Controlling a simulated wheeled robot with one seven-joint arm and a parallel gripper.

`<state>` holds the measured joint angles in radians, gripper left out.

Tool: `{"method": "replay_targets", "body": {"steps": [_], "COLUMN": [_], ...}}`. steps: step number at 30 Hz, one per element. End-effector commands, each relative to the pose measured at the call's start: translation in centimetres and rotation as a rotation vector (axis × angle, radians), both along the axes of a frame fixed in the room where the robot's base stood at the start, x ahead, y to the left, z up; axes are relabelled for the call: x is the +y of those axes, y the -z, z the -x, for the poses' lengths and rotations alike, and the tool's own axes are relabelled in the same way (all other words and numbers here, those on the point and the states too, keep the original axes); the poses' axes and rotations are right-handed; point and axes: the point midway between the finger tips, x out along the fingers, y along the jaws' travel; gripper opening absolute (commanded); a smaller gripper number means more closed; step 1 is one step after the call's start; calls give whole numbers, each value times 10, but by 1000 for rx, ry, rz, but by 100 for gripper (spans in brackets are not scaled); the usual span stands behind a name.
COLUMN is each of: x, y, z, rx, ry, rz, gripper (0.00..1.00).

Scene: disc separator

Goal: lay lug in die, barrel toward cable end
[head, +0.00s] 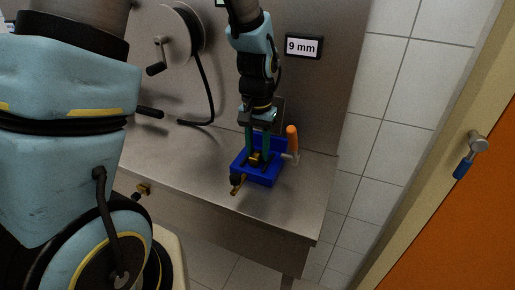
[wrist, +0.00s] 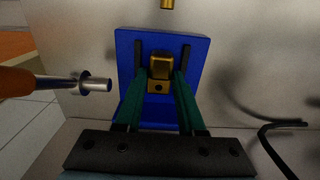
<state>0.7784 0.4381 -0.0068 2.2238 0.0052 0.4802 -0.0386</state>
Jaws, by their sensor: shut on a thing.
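My gripper (head: 259,148) reaches straight down over the blue die holder (head: 268,181) on the steel bench. Its two green fingers are shut on a small brass lug (head: 255,158), low within the blue holder. In the wrist view the lug (wrist: 160,67) sits between the fingertips (wrist: 159,80), with a small dark hole in its near part. The blue holder (wrist: 201,62) with two dark slots lies behind it. Whether the lug touches the die is hidden by the fingers. A dark piece with a brass tip (head: 236,187) shows at the holder's front left.
An orange-handled lever (head: 292,138) stands close at the holder's right. A cable reel (head: 178,35) hangs on the back panel, its black cable (head: 205,95) drooping to the bench. A brass fitting (head: 142,189) sits at the bench's left front edge. A panel reads "9 mm" (head: 303,46).

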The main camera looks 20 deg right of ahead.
Motion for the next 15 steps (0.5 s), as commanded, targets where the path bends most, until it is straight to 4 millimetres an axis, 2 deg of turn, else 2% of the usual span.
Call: {"method": "replay_targets", "body": {"steps": [3, 4, 13, 15], "x": [0, 0, 0, 0], "y": [2, 2, 2, 2], "z": [0, 0, 0, 0], "rx": [0, 0, 0, 0], "ry": [0, 0, 0, 0], "rz": [0, 0, 0, 0], "gripper": [0, 40, 74, 74]}}
